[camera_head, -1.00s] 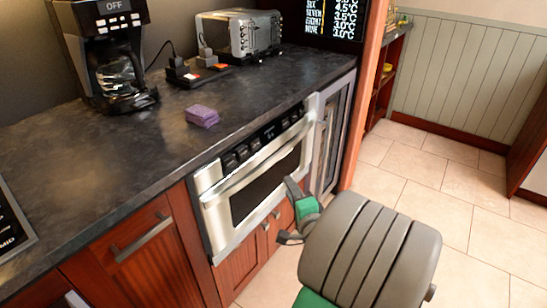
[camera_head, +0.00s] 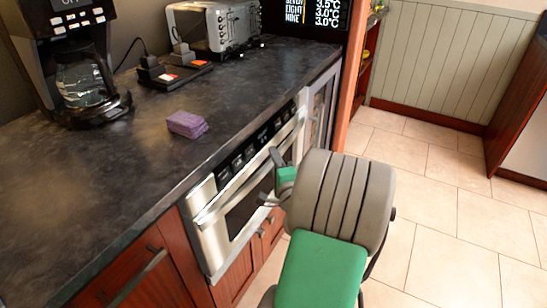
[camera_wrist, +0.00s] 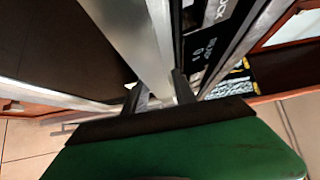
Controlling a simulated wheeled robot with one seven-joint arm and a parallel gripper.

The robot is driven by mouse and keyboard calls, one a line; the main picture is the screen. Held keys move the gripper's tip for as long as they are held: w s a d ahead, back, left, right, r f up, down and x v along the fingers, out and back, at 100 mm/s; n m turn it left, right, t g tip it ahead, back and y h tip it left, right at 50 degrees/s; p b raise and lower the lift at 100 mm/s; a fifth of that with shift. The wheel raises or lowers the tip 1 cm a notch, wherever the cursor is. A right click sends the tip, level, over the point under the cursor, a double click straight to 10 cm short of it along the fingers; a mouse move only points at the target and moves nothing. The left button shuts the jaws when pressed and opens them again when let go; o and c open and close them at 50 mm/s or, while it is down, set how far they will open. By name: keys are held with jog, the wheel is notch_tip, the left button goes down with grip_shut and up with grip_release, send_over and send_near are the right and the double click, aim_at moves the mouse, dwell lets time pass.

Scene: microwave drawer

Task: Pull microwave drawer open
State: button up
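The microwave drawer (camera_head: 222,240) is a steel-fronted unit built in under the dark countertop. Its front looks shut, flush with the cabinet. A long steel handle bar (camera_head: 232,192) runs across it, and the bar also shows in the wrist view (camera_wrist: 132,35). My gripper (camera_head: 271,178) is at the right half of the drawer front, its fingers apart. In the wrist view the bar runs down to between the two fingertips (camera_wrist: 156,93). The right finger looks close to the bar; whether it touches is unclear. My arm hides the lower right of the front.
On the counter stand a coffee maker (camera_head: 80,70), a toaster (camera_head: 215,27) and a purple sponge (camera_head: 187,124). A wooden cabinet with a bar handle (camera_head: 137,278) is at lower left. The tiled floor (camera_head: 445,215) to the right is free.

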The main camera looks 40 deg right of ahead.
jog(key=shift+w+d, duration=0.15)
jog(key=shift+w, duration=0.1)
jog(key=shift+c, duration=0.4)
grip_shut()
dwell(0.9)
